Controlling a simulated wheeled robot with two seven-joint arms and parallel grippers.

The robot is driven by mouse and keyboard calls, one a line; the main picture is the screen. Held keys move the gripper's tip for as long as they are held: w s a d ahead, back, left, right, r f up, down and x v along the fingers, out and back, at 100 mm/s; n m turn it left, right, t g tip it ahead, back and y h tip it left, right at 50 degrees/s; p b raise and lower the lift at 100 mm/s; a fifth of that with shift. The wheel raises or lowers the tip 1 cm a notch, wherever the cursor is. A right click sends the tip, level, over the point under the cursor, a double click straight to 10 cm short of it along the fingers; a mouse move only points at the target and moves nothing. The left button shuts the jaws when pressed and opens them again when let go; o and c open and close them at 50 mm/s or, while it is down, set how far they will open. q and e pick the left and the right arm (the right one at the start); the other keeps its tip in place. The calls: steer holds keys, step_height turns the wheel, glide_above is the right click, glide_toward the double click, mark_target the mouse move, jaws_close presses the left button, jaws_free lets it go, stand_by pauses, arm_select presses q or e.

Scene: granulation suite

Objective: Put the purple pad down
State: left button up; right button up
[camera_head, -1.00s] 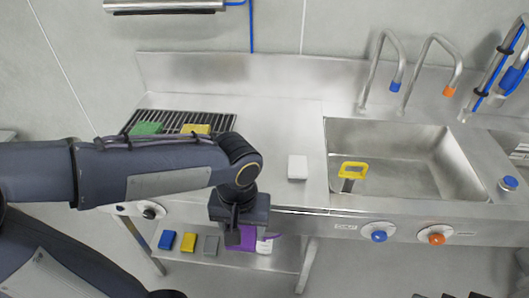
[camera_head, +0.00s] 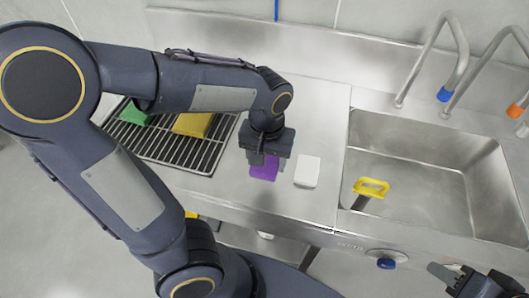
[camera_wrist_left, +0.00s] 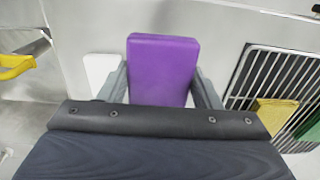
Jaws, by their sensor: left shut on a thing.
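The purple pad (camera_head: 264,168) is in my left gripper (camera_head: 266,158), over the steel counter between the drain rack and the white pad. In the left wrist view the purple pad (camera_wrist_left: 162,70) sits between the two grey fingers, which are shut on its sides. Whether the pad touches the counter cannot be told. My right gripper (camera_head: 458,276) shows only partly at the lower right corner; its jaw state is unclear.
The white pad (camera_head: 307,171) lies just right of the purple one. The drain rack (camera_head: 170,150) on the left bears a green pad (camera_head: 136,115) and a yellow pad (camera_head: 193,124). The sink (camera_head: 430,170) on the right holds a yellow-handled tool (camera_head: 371,187). The counter (camera_head: 312,110) behind is bare.

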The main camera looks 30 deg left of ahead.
arm_select(q)
steer(key=w+a+f, duration=0.1)
steer(key=w+f, duration=0.1)
steer(key=w+a+f, duration=0.3)
steer(key=w+f, duration=0.1)
steer(key=shift+a+f, duration=0.2)
steer(key=shift+a, duration=0.05)
steer(key=shift+w+a+f, duration=0.25)
steer(key=shift+w+f, duration=0.15)
steer(key=shift+f, duration=1.7)
steer(key=shift+f, duration=0.1)
steer(key=o, duration=0.9)
